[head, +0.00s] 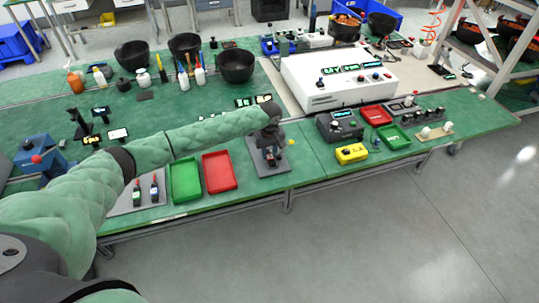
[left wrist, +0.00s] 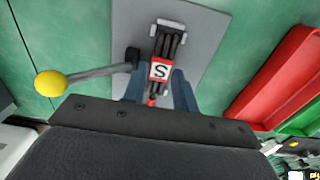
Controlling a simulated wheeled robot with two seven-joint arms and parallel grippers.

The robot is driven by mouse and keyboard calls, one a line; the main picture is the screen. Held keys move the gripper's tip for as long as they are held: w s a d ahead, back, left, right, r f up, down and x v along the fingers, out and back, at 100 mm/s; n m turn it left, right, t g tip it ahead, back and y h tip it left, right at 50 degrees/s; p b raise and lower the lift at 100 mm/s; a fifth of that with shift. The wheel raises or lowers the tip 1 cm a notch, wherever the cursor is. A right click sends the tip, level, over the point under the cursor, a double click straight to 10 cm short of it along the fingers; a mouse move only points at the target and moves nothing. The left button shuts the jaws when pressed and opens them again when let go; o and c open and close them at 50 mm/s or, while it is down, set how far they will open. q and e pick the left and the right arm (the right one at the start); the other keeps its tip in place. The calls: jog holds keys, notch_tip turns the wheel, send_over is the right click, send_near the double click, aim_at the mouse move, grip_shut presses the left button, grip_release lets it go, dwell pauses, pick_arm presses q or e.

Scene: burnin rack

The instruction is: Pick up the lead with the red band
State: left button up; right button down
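My left gripper (head: 268,152) points down over a grey plate (head: 256,170) near the table's front edge. In the left wrist view, its two blue-grey fingers (left wrist: 158,92) stand apart on either side of a dark bundle (left wrist: 172,45) bearing a red-edged white tag (left wrist: 159,71) marked S. A small red part shows just below the tag, between the fingers; I cannot tell whether it is the lead's red band. A lever with a yellow ball (left wrist: 51,83) sticks out beside the bundle. My right gripper is not in view.
A red tray (head: 219,172) and a green tray (head: 185,181) lie left of the plate. Another grey plate (head: 122,206) holds two dark items with red parts. A white instrument (head: 340,80) and a dark meter box (head: 339,126) stand to the right.

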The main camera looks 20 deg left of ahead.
pick_arm(q)
jog(key=shift+f, duration=0.45)
grip_shut()
jog(key=shift+r, duration=0.1)
